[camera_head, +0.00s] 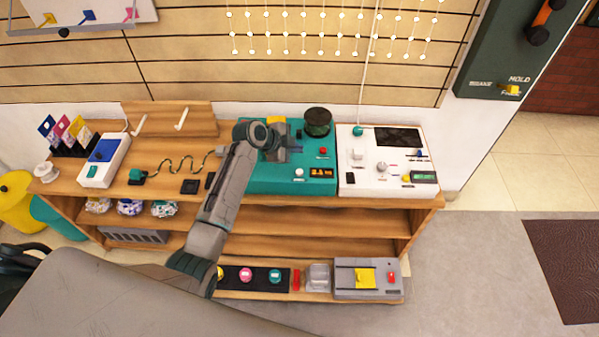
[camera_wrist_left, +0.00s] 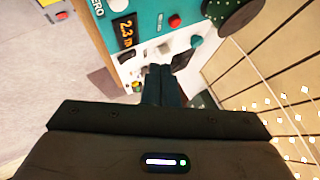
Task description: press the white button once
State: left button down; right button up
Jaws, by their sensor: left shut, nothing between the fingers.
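The white button (camera_head: 299,172) is a small round cap on the front of the teal machine (camera_head: 262,180), left of a dark display with orange digits. It also shows as a pale cap beside the display in the left wrist view (camera_wrist_left: 125,58). My left gripper (camera_head: 284,156) is shut and empty above the teal machine, up and to the left of the button in the head view. Its closed dark fingers (camera_wrist_left: 163,84) point at the panel in the left wrist view. The fingers appear apart from the button. My right gripper is not in view.
A blue-topped device (camera_head: 103,158) is at left on the wooden shelf. Bare wood lies in front of the machines.

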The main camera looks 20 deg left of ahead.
pick_arm(q)
jog(key=b, duration=0.5)
send_over(296, 173)
notch_tip(296, 173, down, 7)
jog(key=shift+f, duration=0.1)
jog(key=shift+f+b, duration=0.35)
jog(key=shift+f, duration=0.05)
dwell(0.6)
dwell(0.7)
jog(key=shift+f+b, duration=0.35)
jog(key=shift+f, duration=0.05)
jog(key=shift+f+b, duration=0.4)
jog(key=shift+f, duration=0.15)
dwell(0.5)
jog(key=shift+r, duration=0.15)
jog(key=shift+r+p, duration=0.7)
jog(key=shift+r, duration=0.15)
